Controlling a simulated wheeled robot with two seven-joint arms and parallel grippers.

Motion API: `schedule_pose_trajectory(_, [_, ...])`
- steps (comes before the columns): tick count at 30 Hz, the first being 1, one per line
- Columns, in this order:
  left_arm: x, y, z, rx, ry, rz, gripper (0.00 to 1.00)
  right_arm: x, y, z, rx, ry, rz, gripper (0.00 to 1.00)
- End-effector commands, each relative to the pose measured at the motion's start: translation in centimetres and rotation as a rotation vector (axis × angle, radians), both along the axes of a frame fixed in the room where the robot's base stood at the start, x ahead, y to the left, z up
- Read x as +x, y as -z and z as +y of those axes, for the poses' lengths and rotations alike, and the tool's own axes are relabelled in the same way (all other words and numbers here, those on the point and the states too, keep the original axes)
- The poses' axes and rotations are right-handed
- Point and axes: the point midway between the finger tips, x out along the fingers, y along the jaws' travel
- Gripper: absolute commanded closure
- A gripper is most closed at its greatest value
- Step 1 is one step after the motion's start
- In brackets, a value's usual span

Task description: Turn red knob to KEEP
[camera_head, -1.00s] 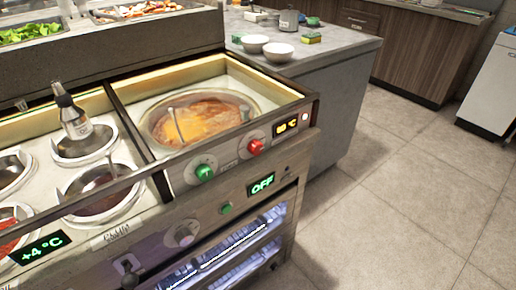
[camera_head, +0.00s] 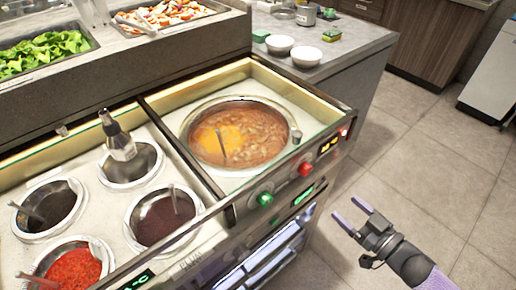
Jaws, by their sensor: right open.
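The red knob (camera_head: 306,169) is on the front panel of the sauce station, to the right of the green knob (camera_head: 265,199). Its pointer and any KEEP label are too small to read. My right gripper (camera_head: 352,213) is open and empty in front of the station, over the floor, to the lower right of the red knob and apart from it. Its two fingers point up and left towards the panel. My left gripper is not in view.
A round well of orange-red sauce (camera_head: 238,133) with a utensil in it lies behind the knobs. Smaller wells and a bottle (camera_head: 118,137) are to the left. A grey counter (camera_head: 345,55) with two white bowls stands behind. The floor (camera_head: 430,160) at right is clear.

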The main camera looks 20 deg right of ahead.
Motion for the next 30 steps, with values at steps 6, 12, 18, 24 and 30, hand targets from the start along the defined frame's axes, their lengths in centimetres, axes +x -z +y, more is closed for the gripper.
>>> schedule_pose_trajectory(6, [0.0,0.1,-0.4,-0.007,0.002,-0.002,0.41,2.0,-2.7,1.4,0.027,-0.070,-0.069,0.19])
schedule_pose_trajectory(12, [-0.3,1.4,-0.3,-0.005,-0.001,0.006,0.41,6.6,-2.5,3.3,0.026,-0.067,-0.068,0.19])
schedule_pose_trajectory(18, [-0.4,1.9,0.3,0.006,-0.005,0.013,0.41,9.1,-2.5,4.4,0.027,-0.066,-0.065,0.19])
schedule_pose_trajectory(24, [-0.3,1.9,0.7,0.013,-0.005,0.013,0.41,9.6,-2.6,4.6,0.025,-0.065,-0.063,0.19])
schedule_pose_trajectory(30, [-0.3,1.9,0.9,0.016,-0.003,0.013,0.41,9.6,-2.6,4.5,0.025,-0.064,-0.063,0.36])
